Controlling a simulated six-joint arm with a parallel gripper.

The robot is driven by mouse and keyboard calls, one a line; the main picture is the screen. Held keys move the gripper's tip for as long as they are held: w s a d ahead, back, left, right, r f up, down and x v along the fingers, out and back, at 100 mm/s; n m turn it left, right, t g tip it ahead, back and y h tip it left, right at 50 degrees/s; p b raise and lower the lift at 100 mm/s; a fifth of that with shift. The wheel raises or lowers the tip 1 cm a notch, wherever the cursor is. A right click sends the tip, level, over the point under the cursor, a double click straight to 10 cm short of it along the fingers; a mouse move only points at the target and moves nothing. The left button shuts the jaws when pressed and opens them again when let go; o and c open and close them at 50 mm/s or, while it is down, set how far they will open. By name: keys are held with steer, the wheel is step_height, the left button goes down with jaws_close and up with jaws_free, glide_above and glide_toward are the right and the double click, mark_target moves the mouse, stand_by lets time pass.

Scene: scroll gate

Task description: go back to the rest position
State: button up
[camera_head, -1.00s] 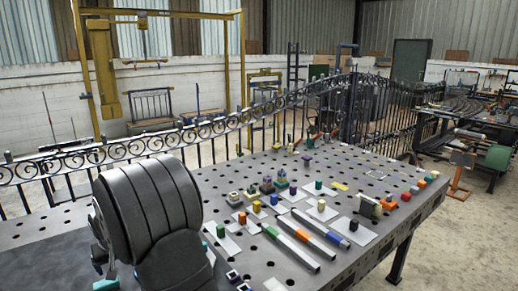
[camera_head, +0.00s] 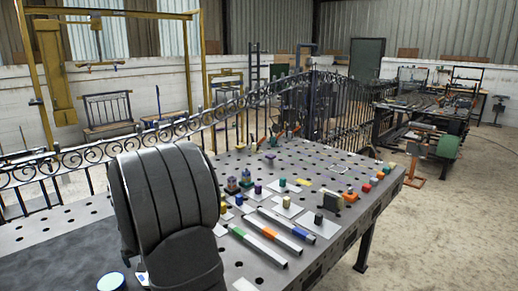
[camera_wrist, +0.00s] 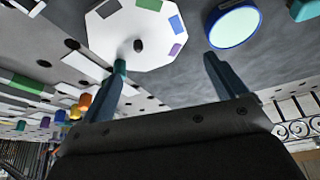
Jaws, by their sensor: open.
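My gripper (camera_wrist: 164,64) shows in the wrist view with its two fingers spread apart and nothing between them. It is hidden in the head view, where my dark arm link fills the lower left. Beyond the fingers in the wrist view lie a white octagonal plate (camera_wrist: 110,45) with coloured patches and a dark round spot, and a blue-rimmed disc (camera_wrist: 234,27) with a pale face. Both appear apart from the fingers, though a small teal piece (camera_wrist: 120,67) shows right by the left fingertip; I cannot tell if they touch.
The perforated metal table (camera_head: 255,272) carries several small coloured blocks, white plates and long bars (camera_head: 272,232) right of my arm. A scroll-topped iron gate (camera_head: 210,125) runs behind the table.

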steer(key=w+d+f+m, duration=0.1)
steer(key=d, duration=0.5)
steer(key=w+d+f+m+h, duration=0.1)
steer(key=w+d, duration=0.1)
steer(key=d, duration=0.3)
steer(key=w+d+f+m, duration=0.1)
steer(key=d+f, duration=0.1)
steer(key=d, duration=0.4)
steer(key=shift+w+d, duration=0.3)
steer(key=d+f+m, duration=0.1)
steer(key=d, duration=0.4)
steer(key=s+d+f+m+h, duration=0.1)
steer(key=d, duration=0.4)
steer(key=d+f+m, duration=0.1)
steer(key=d, duration=0.5)
steer(key=shift+s+f+m+t+h, duration=0.1)
steer(key=shift+s+m+t+h, duration=0.1)
steer(key=shift+m+t+h, duration=0.15)
stand_by(0.5)
